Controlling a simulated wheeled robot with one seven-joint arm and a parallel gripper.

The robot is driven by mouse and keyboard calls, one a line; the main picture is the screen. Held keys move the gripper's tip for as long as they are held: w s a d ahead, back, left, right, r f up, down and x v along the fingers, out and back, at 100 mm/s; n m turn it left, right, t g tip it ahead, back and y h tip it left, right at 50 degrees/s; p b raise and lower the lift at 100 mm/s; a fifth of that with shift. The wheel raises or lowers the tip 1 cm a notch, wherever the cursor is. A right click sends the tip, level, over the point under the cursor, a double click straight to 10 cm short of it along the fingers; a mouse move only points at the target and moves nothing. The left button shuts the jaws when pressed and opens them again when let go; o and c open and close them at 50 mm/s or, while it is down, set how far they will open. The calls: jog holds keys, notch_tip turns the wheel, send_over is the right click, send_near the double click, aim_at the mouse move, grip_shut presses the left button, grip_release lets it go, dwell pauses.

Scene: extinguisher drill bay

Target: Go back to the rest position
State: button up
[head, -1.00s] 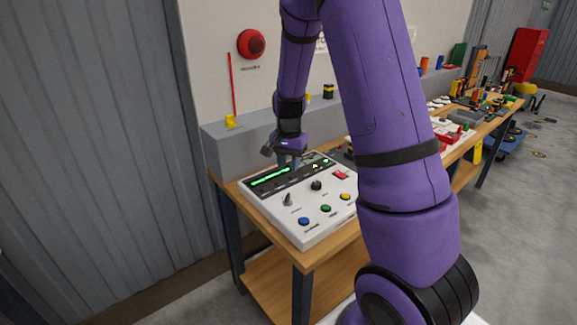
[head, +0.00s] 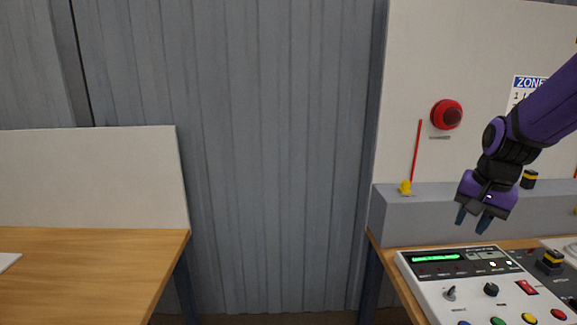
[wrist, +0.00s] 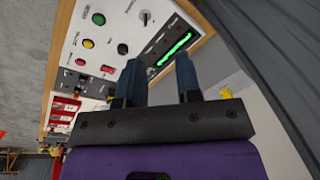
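My gripper (head: 472,222) hangs in the air above the back edge of the white control panel (head: 462,297), with its fingers pointing down. Its two dark blue fingers stand apart with nothing between them, and the same open fingers show in the wrist view (wrist: 158,78). The panel also shows in the wrist view (wrist: 104,55), past the fingertips. It has a lit green display (head: 436,258), knobs and coloured buttons. In the head view the gripper is clear of the panel. My purple arm reaches in from the right edge.
A grey ledge (head: 400,215) runs behind the panel. A yellow-based red rod (head: 416,155) and a red round alarm (head: 446,114) are near it. Corrugated wall (head: 270,150) shows between the tables.

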jog(key=s+a+r+n+t, duration=0.1)
jog(key=s+a+r+n, duration=0.1)
jog(key=s, duration=0.4)
jog(key=s+a+r+n+t, duration=0.1)
jog(key=s+a+r+n, duration=0.1)
jog(key=s+r, duration=0.3)
jog(key=s+a+r+n+t, duration=0.1)
jog(key=s+a+r+n, duration=0.2)
jog(key=s, duration=0.6)
jog(key=shift+r+h, duration=0.3)
dwell(0.5)
